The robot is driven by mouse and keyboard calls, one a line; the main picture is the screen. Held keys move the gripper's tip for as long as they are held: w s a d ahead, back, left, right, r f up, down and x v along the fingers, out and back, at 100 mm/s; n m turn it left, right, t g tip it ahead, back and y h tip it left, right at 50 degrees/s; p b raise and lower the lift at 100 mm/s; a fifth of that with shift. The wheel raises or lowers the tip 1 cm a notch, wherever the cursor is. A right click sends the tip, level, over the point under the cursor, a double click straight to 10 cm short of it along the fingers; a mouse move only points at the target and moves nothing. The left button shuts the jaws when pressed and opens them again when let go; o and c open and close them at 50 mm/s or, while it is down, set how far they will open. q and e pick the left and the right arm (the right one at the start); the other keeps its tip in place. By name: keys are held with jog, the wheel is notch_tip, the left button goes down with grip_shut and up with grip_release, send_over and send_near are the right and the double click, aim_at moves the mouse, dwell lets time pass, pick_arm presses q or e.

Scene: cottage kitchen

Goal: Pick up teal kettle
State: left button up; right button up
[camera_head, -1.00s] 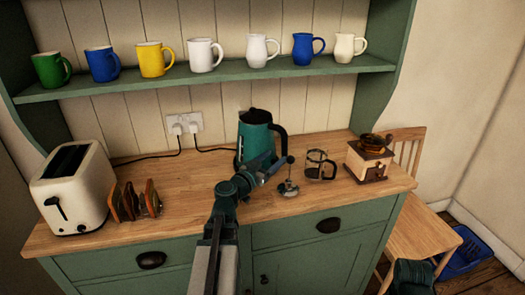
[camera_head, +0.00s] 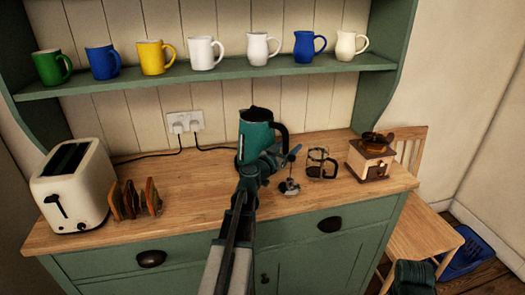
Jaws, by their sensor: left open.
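The teal kettle (camera_head: 254,132) has a black lid and a black handle on its right side. It stands at the back of the wooden counter, in front of the panelled wall. My left gripper (camera_head: 287,157) is open at the lower right of the kettle, by the lower end of its handle. The gripper and wrist hide the kettle's lower front. I cannot tell whether the fingers touch the handle.
A toaster (camera_head: 73,188) and toast rack (camera_head: 134,200) are at left. A mug shelf (camera_head: 200,80) hangs above.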

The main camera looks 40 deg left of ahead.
pick_arm(q)
jog(key=shift+w, duration=0.4)
jog(key=shift+s, duration=0.1)
grip_shut()
dwell(1.0)
